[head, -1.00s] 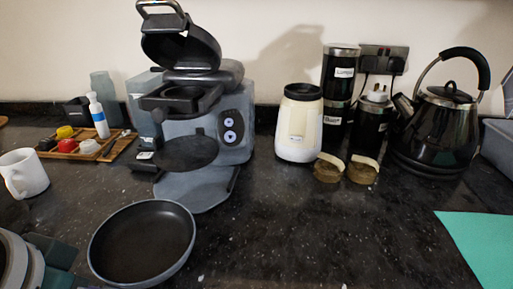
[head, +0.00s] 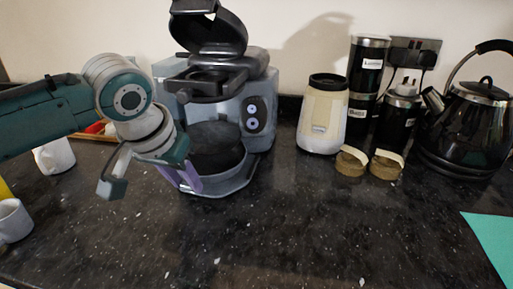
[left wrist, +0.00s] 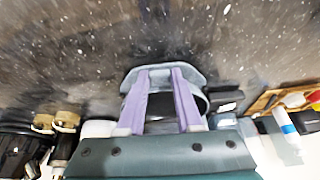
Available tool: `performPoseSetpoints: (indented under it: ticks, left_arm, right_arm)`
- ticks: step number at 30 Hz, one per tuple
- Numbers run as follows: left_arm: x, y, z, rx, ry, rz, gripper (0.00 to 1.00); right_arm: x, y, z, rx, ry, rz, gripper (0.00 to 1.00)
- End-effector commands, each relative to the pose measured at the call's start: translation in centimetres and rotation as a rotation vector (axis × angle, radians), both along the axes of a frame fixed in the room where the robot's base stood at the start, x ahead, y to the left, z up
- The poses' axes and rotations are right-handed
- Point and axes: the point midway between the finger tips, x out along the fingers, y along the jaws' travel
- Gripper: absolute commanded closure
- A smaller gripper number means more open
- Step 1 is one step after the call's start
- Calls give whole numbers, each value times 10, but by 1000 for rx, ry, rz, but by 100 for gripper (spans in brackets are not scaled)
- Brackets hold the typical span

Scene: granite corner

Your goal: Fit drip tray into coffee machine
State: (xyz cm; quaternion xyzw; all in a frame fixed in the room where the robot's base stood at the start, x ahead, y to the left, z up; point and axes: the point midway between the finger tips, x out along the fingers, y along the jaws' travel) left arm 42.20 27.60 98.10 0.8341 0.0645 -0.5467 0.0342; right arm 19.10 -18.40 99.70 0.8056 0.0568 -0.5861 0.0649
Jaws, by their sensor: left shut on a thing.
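The grey coffee machine (head: 262,92) stands at the back left of centre with its black lid raised. The drip tray (head: 232,168), a round dark dish with a grey rim, is at the machine's low base plate (head: 235,187), under a black disc (head: 215,134). My left gripper (head: 190,180) has its purple fingers shut on the tray's front left edge. In the left wrist view the fingers (left wrist: 161,72) reach over the dark tray (left wrist: 160,106). I cannot tell whether the tray is fully seated. My right gripper is not in view.
A cream jar (head: 322,118), black canisters, two small cork-coloured pots (head: 350,162) and a black kettle (head: 470,125) stand to the right. White mugs (head: 12,220) are at the left. The front counter is clear, with a teal sheet (head: 490,240) at right.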

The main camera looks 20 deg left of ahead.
Motion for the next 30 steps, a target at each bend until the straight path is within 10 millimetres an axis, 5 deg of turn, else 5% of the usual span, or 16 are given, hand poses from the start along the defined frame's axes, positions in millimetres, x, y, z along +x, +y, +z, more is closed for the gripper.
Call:
performPoseSetpoints:
  ticks: [13, 14, 15, 22, 30]
  left_arm:
    - [-4, 0, -16, 1, 5, -1, 100]
    - [-4, 0, -17, 1, 6, -1, 65]
    - [-4, 0, -16, 1, 6, -1, 60]
    - [-4, 0, -16, 1, 5, -1, 36]
    - [-4, 0, -14, 2, 5, -1, 36]
  right_arm:
    - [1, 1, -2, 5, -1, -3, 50]
    - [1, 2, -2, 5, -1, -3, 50]
    - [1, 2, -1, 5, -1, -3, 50]
    - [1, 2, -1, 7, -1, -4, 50]
    - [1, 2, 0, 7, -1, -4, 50]
